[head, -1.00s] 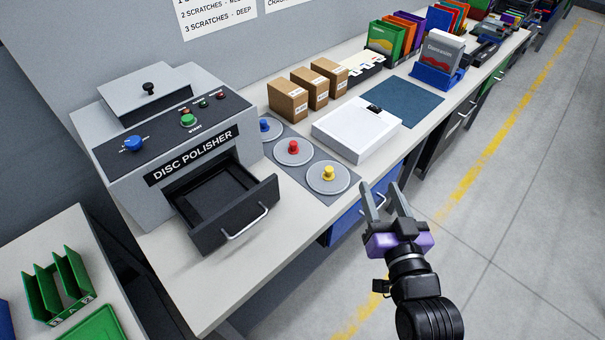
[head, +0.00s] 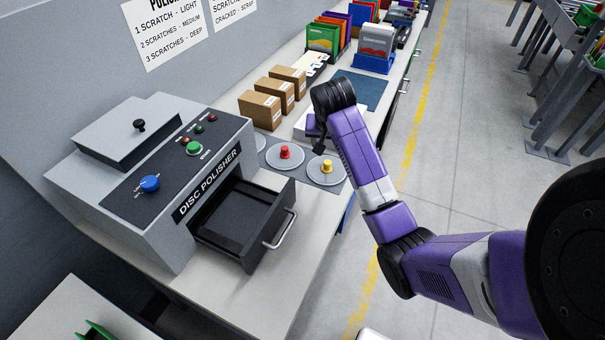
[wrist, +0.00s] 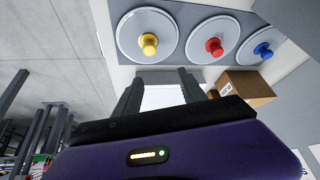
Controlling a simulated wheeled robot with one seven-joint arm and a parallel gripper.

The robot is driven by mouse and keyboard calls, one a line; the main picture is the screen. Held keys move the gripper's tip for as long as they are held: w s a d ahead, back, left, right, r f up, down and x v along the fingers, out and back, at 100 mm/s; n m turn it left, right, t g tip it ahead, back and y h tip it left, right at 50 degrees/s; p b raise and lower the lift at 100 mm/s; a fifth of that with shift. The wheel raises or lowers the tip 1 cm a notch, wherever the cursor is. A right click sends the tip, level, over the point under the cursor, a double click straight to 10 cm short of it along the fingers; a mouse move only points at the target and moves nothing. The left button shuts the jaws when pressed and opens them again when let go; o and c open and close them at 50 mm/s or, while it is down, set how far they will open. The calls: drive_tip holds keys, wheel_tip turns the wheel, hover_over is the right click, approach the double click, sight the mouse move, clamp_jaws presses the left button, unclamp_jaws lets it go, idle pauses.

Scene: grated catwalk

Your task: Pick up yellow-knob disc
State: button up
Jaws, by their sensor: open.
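The yellow-knob disc (head: 313,168) is a grey disc with a yellow knob, lying on a dark mat on the counter, nearest the counter's front edge. In the wrist view the yellow-knob disc (wrist: 126,50) is at the top, left of the other discs. My gripper (wrist: 160,84) is open, with empty space between its two dark fingers, and the yellow knob lies beyond the fingertips, apart from them.
The red-knob disc (head: 285,154) and the blue-knob disc (wrist: 262,48) lie in a row beside it. The disc polisher (head: 160,185) stands left with its drawer (head: 243,222) pulled out. Several cardboard boxes (head: 258,112) stand behind.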

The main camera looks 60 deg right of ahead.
sight(327, 162)
drive_tip(key=shift+m+g+y, duration=0.3)
drive_tip(key=shift+g+y, duration=0.1)
drive_tip(key=shift+g, duration=0.1)
drive_tip(key=shift+s+d+f+p, duration=0.15)
drive_tip(key=shift+f+p, duration=0.15)
drive_tip(key=shift+f, duration=1.1)
drive_tip(key=shift+s+d+f+p, duration=0.1)
drive_tip(key=shift+d+f+p, duration=0.15)
drive_tip(key=shift+f, duration=1.1)
drive_tip(key=shift+s+d+f+p, duration=0.1)
drive_tip(key=shift+f+p, duration=0.2)
drive_tip(key=shift+f, duration=1.1)
clamp_jaws()
